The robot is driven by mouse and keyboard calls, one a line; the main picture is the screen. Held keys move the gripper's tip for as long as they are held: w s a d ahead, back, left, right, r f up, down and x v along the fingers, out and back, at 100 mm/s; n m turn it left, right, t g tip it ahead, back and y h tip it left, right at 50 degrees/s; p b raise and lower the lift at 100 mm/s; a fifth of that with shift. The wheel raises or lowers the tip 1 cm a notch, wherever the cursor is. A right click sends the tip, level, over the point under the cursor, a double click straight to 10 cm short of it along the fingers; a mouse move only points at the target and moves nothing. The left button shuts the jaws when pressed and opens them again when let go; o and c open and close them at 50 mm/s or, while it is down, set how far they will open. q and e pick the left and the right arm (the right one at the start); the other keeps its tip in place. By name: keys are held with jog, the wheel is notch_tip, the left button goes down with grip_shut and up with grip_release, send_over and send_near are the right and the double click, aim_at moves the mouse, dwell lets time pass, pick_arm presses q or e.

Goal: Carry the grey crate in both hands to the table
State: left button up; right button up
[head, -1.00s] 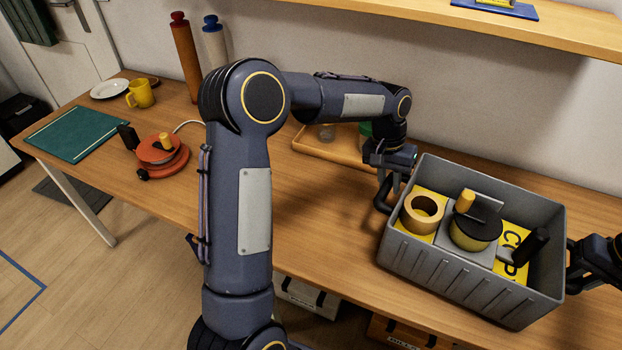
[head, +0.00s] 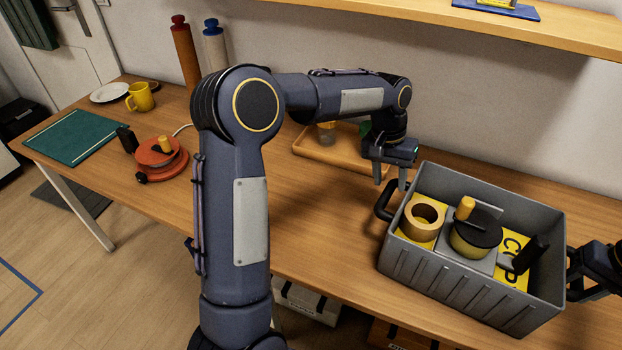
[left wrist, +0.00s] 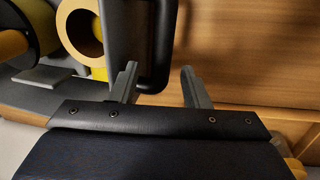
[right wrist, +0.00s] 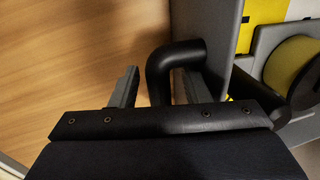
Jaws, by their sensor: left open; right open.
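The grey crate (head: 470,300) stands on the wooden table (head: 330,245) at its right part, with black handles at its ends. My left gripper (head: 391,182) is open, just above and behind the left handle (head: 383,205). In the left wrist view its fingers (left wrist: 158,84) are apart, with that handle (left wrist: 160,45) beyond and partly between them. My right gripper (head: 588,288) is open at the crate's right end. In the right wrist view the right handle (right wrist: 160,72) lies between its open fingers (right wrist: 160,90); contact cannot be told.
The crate holds a tape roll (head: 424,213), a black-topped yellow item (head: 475,238) and a black-handled item (head: 530,253). A wooden tray (head: 335,150) lies behind the left gripper. An orange reel (head: 163,158) and green mat (head: 72,137) are further left. A shelf (head: 500,30) overhangs the back.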

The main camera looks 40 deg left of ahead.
jog(key=shift+r, duration=0.1)
jog(key=shift+d+r, duration=0.1)
jog(key=shift+r, duration=0.15)
pick_arm(q)
notch_tip(320, 180, up, 8)
jog(key=a, duration=0.1)
jog(key=shift+a+r, duration=0.15)
jog(key=shift+a, duration=0.15)
pick_arm(e)
notch_tip(320, 180, up, 11)
jog(key=d, duration=0.2)
jog(key=shift+w, duration=0.15)
pick_arm(q)
jog(key=shift+s, duration=0.1)
pick_arm(e)
jog(key=shift+d, duration=0.1)
